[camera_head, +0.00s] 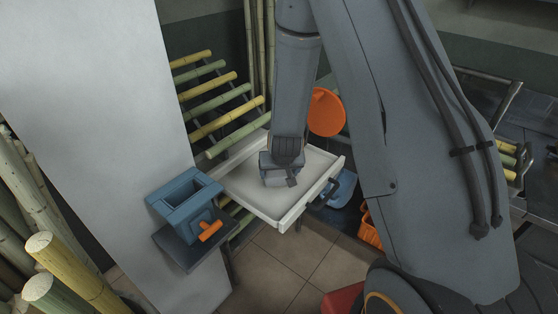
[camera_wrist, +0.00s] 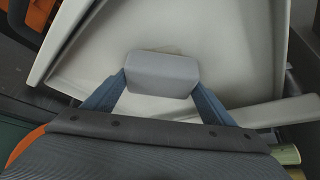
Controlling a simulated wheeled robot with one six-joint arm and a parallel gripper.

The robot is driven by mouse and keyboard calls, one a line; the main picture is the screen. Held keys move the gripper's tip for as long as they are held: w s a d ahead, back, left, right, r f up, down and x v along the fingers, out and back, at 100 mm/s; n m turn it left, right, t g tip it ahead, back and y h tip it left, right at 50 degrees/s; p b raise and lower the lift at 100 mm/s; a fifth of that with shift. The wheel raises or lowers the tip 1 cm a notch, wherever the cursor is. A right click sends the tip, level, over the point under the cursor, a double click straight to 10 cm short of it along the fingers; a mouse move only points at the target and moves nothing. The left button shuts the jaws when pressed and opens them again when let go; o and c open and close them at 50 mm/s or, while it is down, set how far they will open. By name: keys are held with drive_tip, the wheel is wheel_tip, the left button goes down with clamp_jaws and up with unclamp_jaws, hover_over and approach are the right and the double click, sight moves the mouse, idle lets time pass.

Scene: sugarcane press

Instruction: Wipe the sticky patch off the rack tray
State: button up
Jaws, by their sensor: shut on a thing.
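The rack tray (camera_head: 250,197) is a white, shallow, rimmed tray pulled out from the cane rack; its pale floor and raised rim also show in the wrist view (camera_wrist: 235,40). My gripper (camera_head: 282,174) is over the tray, pointing down. In the wrist view its two blue fingers are shut on a grey block (camera_wrist: 162,75), likely a sponge or wiping pad. The block is at or just above the tray floor; contact cannot be told. A faint darker smudge shows along the block's far edge; I cannot tell whether it is the sticky patch.
A blue box-like press part with an orange handle (camera_head: 211,230) stands left of the tray. Yellow and green canes (camera_head: 215,105) lie on the rack behind. An orange disc (camera_head: 326,112) is behind my arm. A white panel (camera_head: 100,120) stands at left. Tiled floor (camera_head: 285,258) lies open in front.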

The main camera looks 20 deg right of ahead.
drive_tip(key=shift+d+f, duration=0.15)
drive_tip(key=shift+f, duration=0.55)
drive_tip(key=w+d, duration=0.1)
drive_tip(key=w+d+b, duration=0.1)
drive_tip(key=shift+d+r, duration=0.1)
drive_tip(key=shift+d, duration=0.2)
drive_tip(key=shift+c, duration=0.4)
drive_tip(key=shift+w+b, duration=0.1)
drive_tip(key=shift+b, duration=0.25)
drive_tip(key=s+a, duration=0.2)
drive_tip(key=shift+a+p, duration=0.35)
drive_tip(key=shift+a, duration=0.05)
drive_tip(key=shift+s+a, duration=0.1)
drive_tip(key=shift+a, duration=0.2)
drive_tip(key=w+d, duration=0.2)
drive_tip(key=d, duration=0.1)
drive_tip(key=shift+w+d+b, duration=0.15)
drive_tip(key=shift+d+b, duration=0.1)
drive_tip(key=shift+b, duration=0.05)
drive_tip(key=shift+a, duration=0.3)
drive_tip(key=s+a+p, duration=0.1)
drive_tip(key=s+a, duration=0.1)
drive_tip(key=shift+s+a+r+p, duration=0.1)
drive_tip(key=shift+a+p, duration=0.3)
wheel_tip(320, 180, up, 3)
drive_tip(key=shift+d+r+p, duration=0.1)
drive_tip(key=shift+r+p, duration=0.1)
drive_tip(key=shift+p, duration=0.95)
drive_tip(key=shift+r+p, duration=2.1)
drive_tip(key=shift+r, duration=0.2)
